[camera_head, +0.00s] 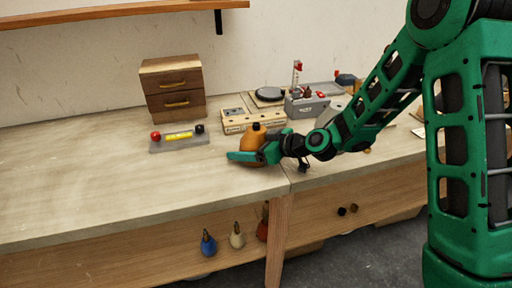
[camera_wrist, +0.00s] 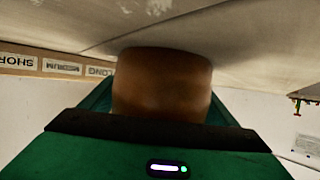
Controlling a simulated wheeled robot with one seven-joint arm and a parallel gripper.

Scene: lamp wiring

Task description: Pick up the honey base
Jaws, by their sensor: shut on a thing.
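The honey base (camera_head: 252,136) is a rounded orange-brown body with a dark top, near the front middle of the workbench. My gripper (camera_head: 251,157) is shut on it, with the green fingers around its lower part. It stands about upright; I cannot tell whether its bottom touches the bench. In the wrist view the honey base (camera_wrist: 162,85) fills the space between the fingers of my gripper (camera_wrist: 160,112). The gripper hides part of it in both views.
A wooden drawer box (camera_head: 174,90) and a grey stand (camera_head: 180,141) with a yellow bar are at left. A labelled wooden box (camera_head: 238,122) is close behind the honey base. Blue (camera_head: 208,244), cream (camera_head: 237,237) and red (camera_head: 263,228) bases sit below the benchtop.

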